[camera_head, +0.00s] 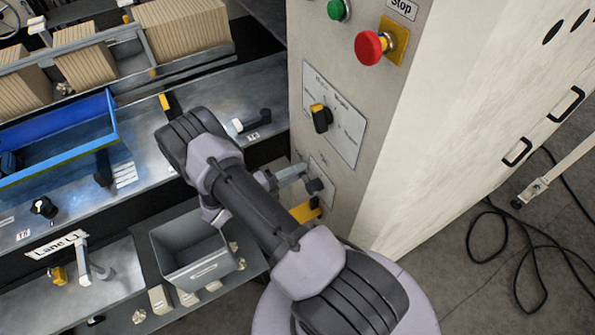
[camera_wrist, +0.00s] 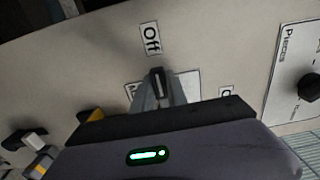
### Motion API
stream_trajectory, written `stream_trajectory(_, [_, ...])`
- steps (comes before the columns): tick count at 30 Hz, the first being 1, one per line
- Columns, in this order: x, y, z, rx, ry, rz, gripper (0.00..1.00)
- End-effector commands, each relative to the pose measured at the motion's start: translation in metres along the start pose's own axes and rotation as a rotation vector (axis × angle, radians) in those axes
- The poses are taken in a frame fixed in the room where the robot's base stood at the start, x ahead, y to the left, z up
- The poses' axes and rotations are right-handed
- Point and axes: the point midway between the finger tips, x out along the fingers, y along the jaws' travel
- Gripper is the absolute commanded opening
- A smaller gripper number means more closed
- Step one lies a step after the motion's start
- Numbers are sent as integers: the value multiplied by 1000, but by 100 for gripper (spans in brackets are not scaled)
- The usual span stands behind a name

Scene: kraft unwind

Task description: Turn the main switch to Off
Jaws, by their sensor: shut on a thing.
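The main switch (camera_wrist: 157,82) shows as a dark handle on the pale cabinet face in the wrist view, on a small white plate (camera_wrist: 190,85). My gripper (camera_wrist: 158,93) is shut on it, with grey fingers at its two sides. The handle's end points up in that view, toward the "Off" label (camera_wrist: 150,39) just above. Another label (camera_wrist: 226,92) to the right is partly hidden. In the head view my gripper (camera_head: 294,176) reaches the dark switch (camera_head: 314,186) low on the cabinet. My gripper's body hides the switch's lower part in the wrist view.
A selector knob (camera_head: 321,118) on a white plate sits above the switch, with a red button (camera_head: 370,47) and green button (camera_head: 338,9) higher up. A yellow part (camera_head: 305,212) lies just below. A blue tray (camera_head: 60,150) and grey bin (camera_head: 190,250) are left.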

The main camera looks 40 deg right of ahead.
Motion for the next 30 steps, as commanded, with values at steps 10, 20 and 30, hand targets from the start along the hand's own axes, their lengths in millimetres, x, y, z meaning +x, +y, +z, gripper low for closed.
stream_trajectory(10, [0,1,-1,-4,0,1,40])
stream_trajectory(20, [-4,1,0,-2,-1,1,40])
stream_trajectory(30, [-89,1,0,0,-6,2,40])
